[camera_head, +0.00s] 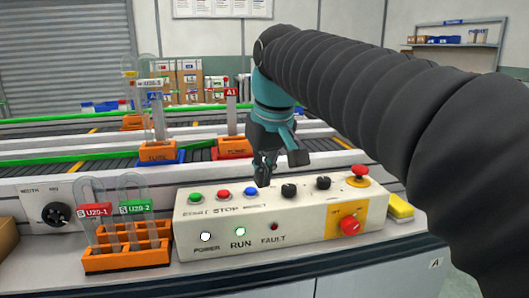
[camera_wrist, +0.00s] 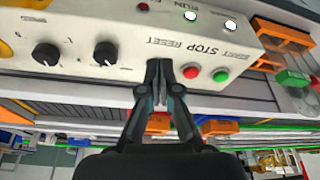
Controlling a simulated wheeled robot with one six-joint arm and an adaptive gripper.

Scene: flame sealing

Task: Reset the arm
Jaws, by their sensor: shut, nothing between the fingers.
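My gripper (camera_head: 264,168) is shut and empty. In the head view it hangs just above the control box (camera_head: 300,240), close to the blue reset button (camera_head: 250,192). In the wrist view my gripper (camera_wrist: 159,72) points at the front of the same control box (camera_wrist: 100,40), at the RESET label, and its fingers hide the blue button. The red stop button (camera_wrist: 191,72) and green start button (camera_wrist: 220,76) show beside the fingers. I cannot tell whether the fingertips touch the button. The POWER lamp (camera_head: 206,237) shows white, and the RUN lamp (camera_head: 240,231) looks lit.
An orange rack (camera_head: 127,260) with two tubes stands left of the box. A red emergency knob (camera_head: 360,171) and a red rotary switch (camera_head: 349,226) sit at the box's right. Conveyors with orange tube holders (camera_head: 160,152) run behind.

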